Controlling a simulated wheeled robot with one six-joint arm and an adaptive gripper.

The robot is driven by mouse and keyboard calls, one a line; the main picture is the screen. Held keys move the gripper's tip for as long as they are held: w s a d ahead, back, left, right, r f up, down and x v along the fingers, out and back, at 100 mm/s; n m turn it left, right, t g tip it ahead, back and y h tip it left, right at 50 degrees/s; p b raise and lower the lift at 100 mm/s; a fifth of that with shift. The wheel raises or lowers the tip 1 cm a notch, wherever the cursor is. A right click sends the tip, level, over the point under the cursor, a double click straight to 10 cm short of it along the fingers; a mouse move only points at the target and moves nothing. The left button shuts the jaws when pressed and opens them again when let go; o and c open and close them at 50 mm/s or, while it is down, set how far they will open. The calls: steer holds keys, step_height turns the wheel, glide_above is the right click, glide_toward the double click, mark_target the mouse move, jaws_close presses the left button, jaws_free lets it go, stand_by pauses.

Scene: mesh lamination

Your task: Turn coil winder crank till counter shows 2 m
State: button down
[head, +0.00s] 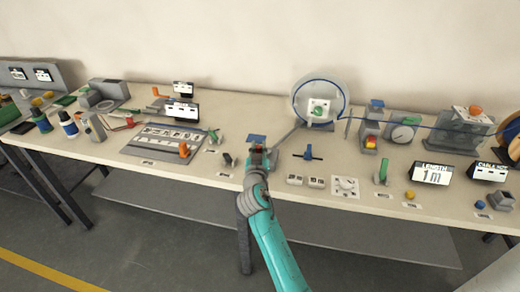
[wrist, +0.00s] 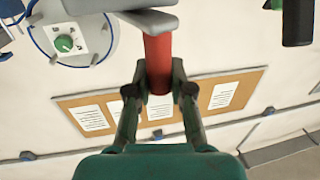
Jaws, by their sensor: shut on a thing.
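The coil winder (head: 321,84) is a pale round drum with a blue cable around its rim and a green knob at its centre. The handle hangs from the grey crank arm (wrist: 148,20). Part of the drum shows at upper left there. The length counter (head: 431,174) at right reads 1 m. In the head view, my gripper mostly hides the handle.
Blue cable (head: 438,127) runs right from the winder past a dial gauge (head: 403,132) and a grey box (head: 466,130). A small blue-handled lever (head: 308,152) and a green lever (head: 384,171) stand nearby. A marked board (head: 165,143) lies at left.

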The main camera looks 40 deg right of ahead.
steer(key=m+g+h, duration=0.1)
steer(key=w+m+g+h, duration=0.1)
steer(key=g, duration=0.1)
steer(key=w+m+g+h, duration=0.1)
steer(key=m+h, duration=0.1)
steer(key=shift+a+g, duration=0.15)
steer(key=shift+g, duration=0.25)
steer(key=shift+w+d+m+g+h, duration=0.15)
steer(key=shift+w+m+g+h, duration=0.2)
steer(key=shift+m+g, duration=0.85)
steer(key=shift+w+d+m+g+h, duration=0.2)
steer(key=shift+w+m+g+h, duration=0.35)
steer(key=shift+g, duration=1.05)
steer(key=shift+w+d+m+g+h, duration=0.2)
steer(key=shift+m+g, duration=0.85)
steer(key=shift+g, duration=0.35)
steer(key=shift+f, duration=0.1)
steer(key=c, duration=1)
jaws_free()
steer(key=a, duration=1.2)
